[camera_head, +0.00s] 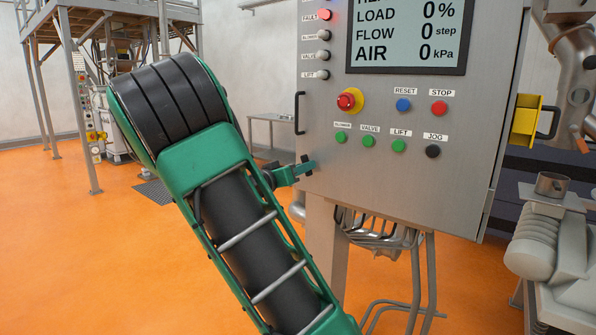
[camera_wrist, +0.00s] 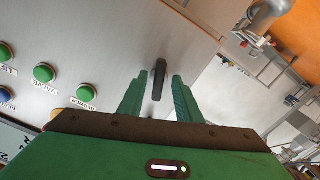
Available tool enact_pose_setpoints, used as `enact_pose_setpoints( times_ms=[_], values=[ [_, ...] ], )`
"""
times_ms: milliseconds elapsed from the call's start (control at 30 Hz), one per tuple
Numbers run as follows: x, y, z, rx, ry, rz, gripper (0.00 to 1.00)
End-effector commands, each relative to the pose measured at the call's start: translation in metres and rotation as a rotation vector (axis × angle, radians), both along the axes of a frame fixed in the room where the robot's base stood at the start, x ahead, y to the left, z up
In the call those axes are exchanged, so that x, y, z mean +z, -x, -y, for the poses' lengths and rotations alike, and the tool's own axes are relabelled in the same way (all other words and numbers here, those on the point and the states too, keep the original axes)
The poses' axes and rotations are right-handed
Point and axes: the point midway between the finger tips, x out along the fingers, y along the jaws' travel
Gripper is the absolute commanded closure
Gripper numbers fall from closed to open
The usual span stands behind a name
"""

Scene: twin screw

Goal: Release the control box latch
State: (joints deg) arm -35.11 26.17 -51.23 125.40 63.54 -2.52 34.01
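The grey control box (camera_head: 370,190) fills the upper right of the head view, with buttons and a screen on its front. A small black latch (camera_head: 305,159) sits near the lower left edge of that front. In the wrist view, the latch (camera_wrist: 158,79) is a dark upright bar on the grey panel, between the lines of my two green fingers. My gripper (camera_head: 302,168) is at the latch, fingers apart; it also shows open in the wrist view (camera_wrist: 160,88). I cannot tell whether either finger touches the latch.
A black handle (camera_head: 299,113) stands on the box's left edge above the latch. A red emergency button (camera_head: 347,101) and green buttons (camera_head: 369,141) are close to the right. Pipes (camera_head: 415,265) run below the box. Orange floor lies open at left.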

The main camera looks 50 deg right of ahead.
Motion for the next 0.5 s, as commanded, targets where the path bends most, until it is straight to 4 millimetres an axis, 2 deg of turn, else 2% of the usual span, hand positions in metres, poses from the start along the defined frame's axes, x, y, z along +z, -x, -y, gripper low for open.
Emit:
enact_pose_setpoints(
  times_ms=[300, 433, 500],
  values=[
    [-0.0002, -0.0004, 0.0023, 0.001, 0.0, 0.0, 0.69],
    [-0.0002, -0.0004, 0.0022, 0.001, 0.0, 0.0, 1.0],
    [-0.0003, -0.0008, 0.0019, 0.001, 0.0, 0.0, 1.0]
  ],
)
